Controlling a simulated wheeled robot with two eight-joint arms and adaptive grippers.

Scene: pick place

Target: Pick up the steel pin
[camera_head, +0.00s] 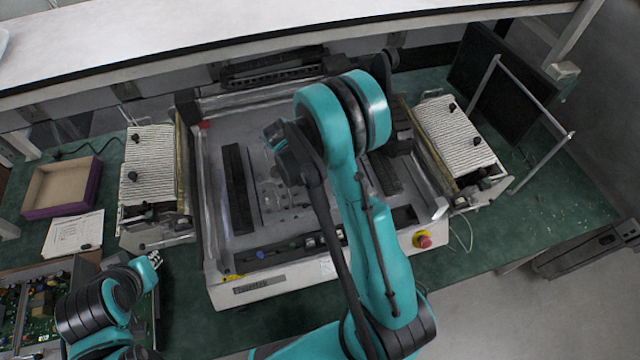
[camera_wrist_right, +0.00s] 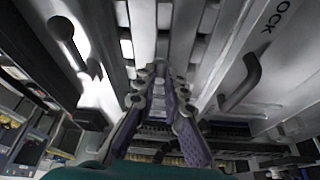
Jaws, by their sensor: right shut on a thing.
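My right gripper (camera_wrist_right: 161,72) shows in the right wrist view with its two fingers drawn together at the tips. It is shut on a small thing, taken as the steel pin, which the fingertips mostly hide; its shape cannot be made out. In the head view my right arm reaches over the grey machine (camera_head: 262,284), and its own links hide the fingertips. My left gripper (camera_head: 153,261) is at the lower left in the head view, apart from the machine; its jaws are too small to read.
A purple-rimmed box (camera_head: 92,190) and a paper sheet (camera_head: 72,236) lie at the left. A circuit board unit (camera_head: 28,290) is at the lower left. Ribbed side units (camera_head: 148,165) flank the machine. A white shelf (camera_head: 150,45) crosses the back. A red button (camera_head: 424,241) sits front right.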

